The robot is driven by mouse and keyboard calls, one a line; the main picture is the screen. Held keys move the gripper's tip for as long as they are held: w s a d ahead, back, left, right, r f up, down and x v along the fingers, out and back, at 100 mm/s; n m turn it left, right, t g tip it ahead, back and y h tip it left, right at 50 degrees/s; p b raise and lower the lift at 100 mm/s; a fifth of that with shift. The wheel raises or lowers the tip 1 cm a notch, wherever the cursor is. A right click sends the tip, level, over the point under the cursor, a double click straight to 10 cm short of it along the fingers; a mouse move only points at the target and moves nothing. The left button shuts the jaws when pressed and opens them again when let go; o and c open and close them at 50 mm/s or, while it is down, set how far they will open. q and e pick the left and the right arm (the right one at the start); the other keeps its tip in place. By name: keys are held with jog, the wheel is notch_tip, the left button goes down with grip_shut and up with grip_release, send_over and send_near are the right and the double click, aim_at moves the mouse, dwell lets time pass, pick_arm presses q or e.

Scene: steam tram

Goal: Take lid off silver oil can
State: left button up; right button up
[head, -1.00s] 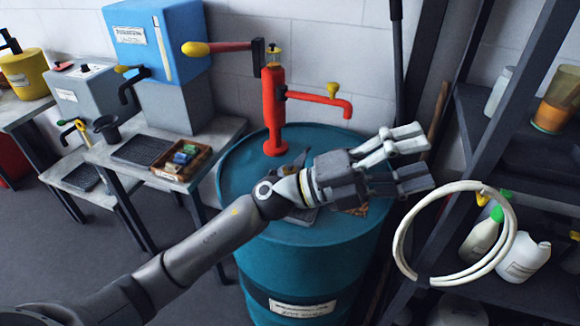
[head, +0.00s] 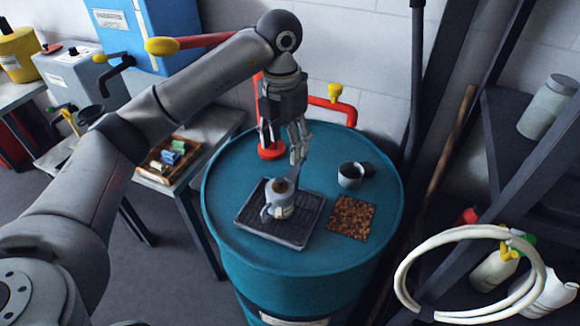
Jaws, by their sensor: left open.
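The silver oil can (head: 279,205) stands upright on a dark ribbed tray (head: 262,232) on top of the blue drum. A brownish round lid or knob (head: 283,186) shows on top of the can. My left gripper (head: 283,153) points down, open and empty, a little above the can, with its fingers apart from the lid. The can's spout is hard to make out against the fingers. My right gripper is not in view.
A silver cup (head: 350,175), with a dark piece behind it, and a brown speckled mat (head: 351,217) lie to the right on the blue drum (head: 225,215). The red pump (head: 271,150) stands behind my gripper. A white hose coil (head: 410,262) hangs at right.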

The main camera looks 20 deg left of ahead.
aim_at(280, 178)
pick_arm(q)
jog(key=f, duration=0.1)
jog(key=s+f+p, duration=0.1)
jog(key=f, duration=0.2)
jog(key=shift+s+a, duration=0.15)
jog(key=shift+a, duration=0.2)
jog(key=shift+f, duration=0.35)
jog(key=shift+f+p, duration=0.3)
jog(key=shift+p, duration=0.15)
jog(key=f, duration=0.1)
jog(key=f+p, duration=0.2)
jog(key=f, duration=0.1)
jog(key=shift+s, duration=0.25)
jog(key=shift+f, duration=0.3)
jog(key=shift+w+f, duration=0.1)
jog(key=shift+c, duration=0.4)
jog(key=c, duration=0.8)
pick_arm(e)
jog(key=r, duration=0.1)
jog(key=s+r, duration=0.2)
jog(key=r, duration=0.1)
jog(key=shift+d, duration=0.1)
